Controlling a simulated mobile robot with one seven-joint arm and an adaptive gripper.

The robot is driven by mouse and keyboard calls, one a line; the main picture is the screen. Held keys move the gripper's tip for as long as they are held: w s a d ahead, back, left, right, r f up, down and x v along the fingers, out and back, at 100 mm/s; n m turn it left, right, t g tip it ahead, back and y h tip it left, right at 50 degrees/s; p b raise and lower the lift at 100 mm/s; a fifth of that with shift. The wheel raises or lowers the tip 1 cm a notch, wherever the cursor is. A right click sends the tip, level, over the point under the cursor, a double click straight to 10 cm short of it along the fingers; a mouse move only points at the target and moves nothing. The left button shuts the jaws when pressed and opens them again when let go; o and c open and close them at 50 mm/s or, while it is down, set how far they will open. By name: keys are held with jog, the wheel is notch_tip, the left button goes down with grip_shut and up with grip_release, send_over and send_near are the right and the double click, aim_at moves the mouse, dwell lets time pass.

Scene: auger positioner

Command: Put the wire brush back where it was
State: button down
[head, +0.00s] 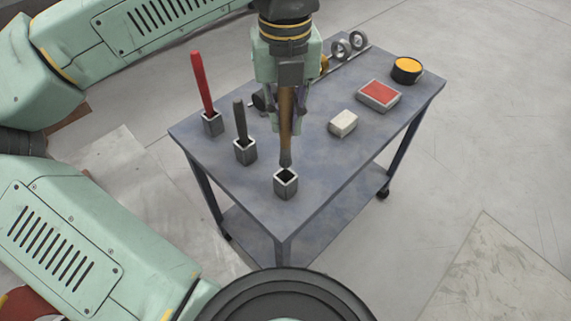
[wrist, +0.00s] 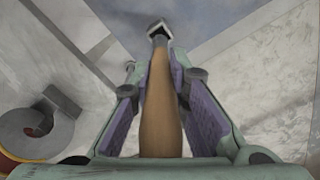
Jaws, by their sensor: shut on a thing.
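My gripper (head: 286,118) is shut on a long tool with a brown wooden handle (head: 286,110), which I take to be the wire brush. It hangs nearly upright with its dark end (head: 285,159) down. An open square grey holder (head: 286,188) stands at the table's near corner, just below that end. In the head view the dark end appears just above the holder's opening; I cannot tell whether it touches the rim. In the wrist view the handle (wrist: 161,110) runs between the purple finger pads, with its far end in line with the holder.
On the blue-grey table (head: 325,165), two more holders carry a red-handled tool (head: 202,82) and a dark-handled tool (head: 240,118) to the left. A pale block (head: 343,123), a red-topped box (head: 378,95) and an orange-topped tin (head: 407,70) stand to the right.

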aim_at(286, 146)
notch_tip(286, 146, down, 5)
jog(key=shift+s+r+b, duration=0.15)
jog(key=shift+r+b, duration=0.05)
jog(key=shift+b, duration=0.9)
jog(key=shift+f+b, duration=1.25)
jog(key=shift+f, duration=1.1)
jog(key=shift+f, duration=0.2)
jog(key=c, duration=1.6)
grip_release()
jog(key=shift+o, duration=0.2)
jog(key=shift+r, duration=0.1)
